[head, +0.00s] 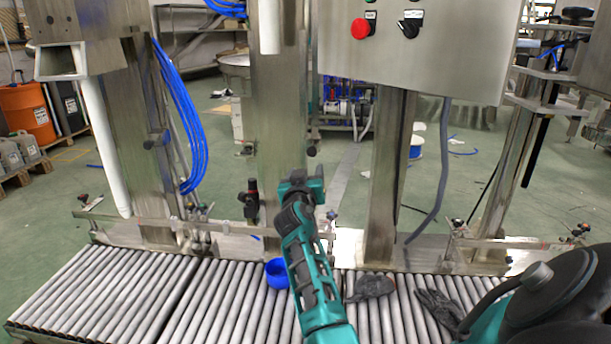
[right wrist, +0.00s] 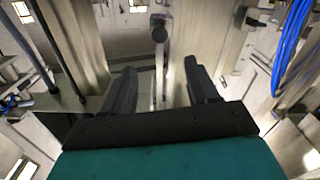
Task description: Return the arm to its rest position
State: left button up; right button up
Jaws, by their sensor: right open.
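My right arm reaches up from the bottom centre of the head view, over the roller conveyor. Its right gripper (head: 303,180) is in front of the middle steel post. In the right wrist view my right gripper (right wrist: 160,70) has its two dark fingers apart, with nothing held between them. Beyond the fingers are steel parts and a dark round knob (right wrist: 160,33); how far away they are I cannot tell. My left gripper is not in view.
A roller conveyor (head: 225,300) runs across below. On it are a blue cup (head: 277,272) beside my forearm and dark gloves (head: 370,286) to the right. Steel posts (head: 385,170) and a control box (head: 450,45) with a red button stand behind. Blue hoses (head: 185,120) hang left.

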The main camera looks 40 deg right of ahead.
dwell(0.4)
jog(key=s+a+f+n+y, duration=0.35)
jog(key=s+a+f, duration=0.2)
jog(key=a, duration=0.35)
jog(key=s+a+f+n+t+y, duration=0.1)
jog(key=s+a+f+n+y, duration=0.3)
jog(key=a+f, duration=0.4)
jog(key=s+a+f+n+y, duration=0.2)
jog(key=s+a+f+y, duration=0.35)
jog(key=a, duration=0.45)
jog(key=s+a+f+n+g+y, duration=0.15)
jog(key=s+a+y, duration=0.25)
jog(key=s+a, duration=0.55)
pick_arm(q)
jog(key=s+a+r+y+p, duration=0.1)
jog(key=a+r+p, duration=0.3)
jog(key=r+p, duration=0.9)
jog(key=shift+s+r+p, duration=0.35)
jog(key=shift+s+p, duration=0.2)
jog(key=shift+p, duration=3.2)
pick_arm(e)
jog(key=s+d+r+h, duration=0.1)
jog(key=d+r, duration=0.2)
jog(key=r, duration=1)
jog(key=shift+d+r+m, duration=0.3)
